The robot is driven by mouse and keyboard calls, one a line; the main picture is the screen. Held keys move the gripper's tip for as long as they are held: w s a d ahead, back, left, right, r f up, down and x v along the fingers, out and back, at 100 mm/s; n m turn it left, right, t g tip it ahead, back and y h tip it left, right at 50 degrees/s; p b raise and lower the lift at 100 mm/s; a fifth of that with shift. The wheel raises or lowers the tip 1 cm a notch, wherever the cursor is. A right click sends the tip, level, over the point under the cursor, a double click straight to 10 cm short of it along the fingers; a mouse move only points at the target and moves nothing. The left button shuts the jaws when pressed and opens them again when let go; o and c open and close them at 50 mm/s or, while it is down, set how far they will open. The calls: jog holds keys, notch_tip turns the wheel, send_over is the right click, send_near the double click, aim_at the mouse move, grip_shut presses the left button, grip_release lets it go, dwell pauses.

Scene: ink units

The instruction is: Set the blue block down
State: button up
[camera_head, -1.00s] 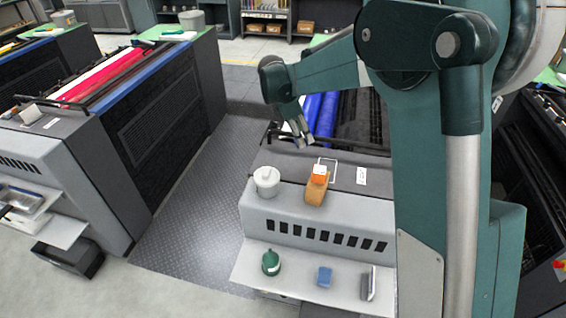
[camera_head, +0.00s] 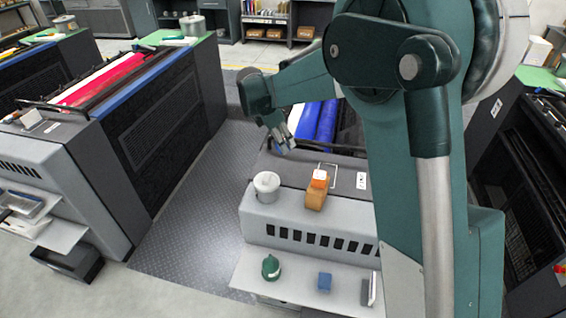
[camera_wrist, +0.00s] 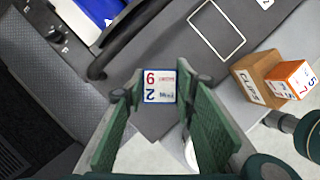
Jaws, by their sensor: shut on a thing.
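My gripper (camera_head: 284,143) is shut on the blue block (camera_wrist: 159,86), whose white printed face with blue edges shows between the green fingers in the wrist view. In the head view the held block is too small to make out clearly. The gripper hangs over the back left of the dark machine top, near the blue roller (camera_head: 326,122). A white square outline (camera_head: 328,170) is on the machine top, to the right of my gripper; it also shows in the wrist view (camera_wrist: 216,30).
A white pot (camera_head: 266,190) stands at the machine's front left. An orange block (camera_head: 319,179) sits on a brown clips box (camera_head: 316,198) beside the outline. A green bottle (camera_head: 270,268) and a blue item (camera_head: 324,282) are on the lower shelf.

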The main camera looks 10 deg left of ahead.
aim_at(278, 150)
jog(key=shift+f, duration=2.6)
jog(key=shift+f, duration=0.1)
jog(key=shift+f, duration=1.75)
jog(key=shift+f, duration=0.15)
jog(key=o, duration=0.9)
jog(key=shift+r, duration=0.2)
jog(key=v, duration=1.2)
